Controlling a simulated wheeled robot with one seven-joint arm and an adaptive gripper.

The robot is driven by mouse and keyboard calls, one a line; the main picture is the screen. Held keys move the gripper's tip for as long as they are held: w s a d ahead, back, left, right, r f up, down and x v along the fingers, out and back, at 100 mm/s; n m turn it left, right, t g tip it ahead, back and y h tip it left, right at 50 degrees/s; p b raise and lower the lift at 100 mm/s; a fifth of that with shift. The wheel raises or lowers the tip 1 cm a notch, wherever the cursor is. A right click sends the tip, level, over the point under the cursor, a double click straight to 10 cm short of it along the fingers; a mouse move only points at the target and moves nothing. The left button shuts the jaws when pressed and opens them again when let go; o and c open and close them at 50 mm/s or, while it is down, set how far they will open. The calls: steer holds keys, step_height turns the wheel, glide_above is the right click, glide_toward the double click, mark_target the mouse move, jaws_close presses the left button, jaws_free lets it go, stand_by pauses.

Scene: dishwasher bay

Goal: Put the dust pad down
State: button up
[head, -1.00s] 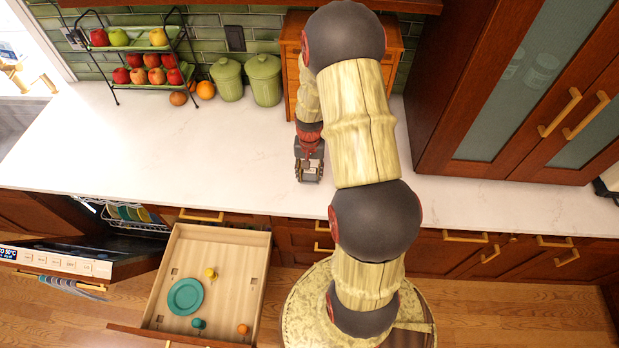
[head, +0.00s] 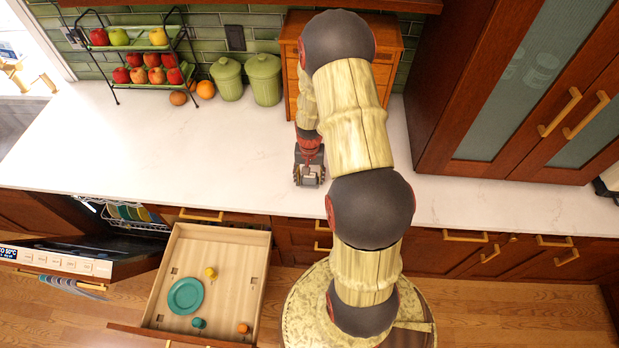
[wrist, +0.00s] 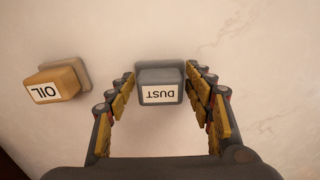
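The dust pad (wrist: 160,75) is a grey block with a white "DUST" label, upside down in the wrist view. It sits between the fingertips of my gripper (wrist: 160,72), which lie close along both of its sides, so the gripper looks shut on it. In the head view my gripper (head: 309,180) is low over the counter, and the pad there is too small to make out. I cannot tell whether the pad touches the counter. A tan oil pad (wrist: 58,81) with an "OIL" label lies to the left in the wrist view, apart from my gripper.
The white counter (head: 180,150) is clear to the left of my gripper. A wooden drawer cabinet (head: 291,70) stands behind it, with green canisters (head: 264,80) and a fruit rack (head: 135,60) further left. An open drawer (head: 230,270) and dishwasher door (head: 60,262) are below.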

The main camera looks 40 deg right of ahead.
mark_target(309, 177)
steer(key=shift+o, duration=0.4)
steer(key=w+a+r+n+t, duration=0.1)
steer(key=a+r, duration=0.2)
steer(key=r, duration=0.8)
steer(key=a+r+n, duration=0.1)
steer(key=a+r, duration=0.3)
steer(key=r, duration=0.8)
steer(key=s+a+r+n+t, duration=0.2)
steer(key=s+a+r+n, duration=0.2)
steer(key=s+a+r, duration=0.3)
steer(key=s+a+r+n+t, duration=0.2)
steer(key=s+a+r+n, duration=0.1)
steer(key=s+a+r, duration=0.5)
steer(key=a+r, duration=0.3)
steer(key=a, duration=0.1)
steer(key=shift+a+n+t, duration=0.3)
steer(key=shift+n, duration=0.1)
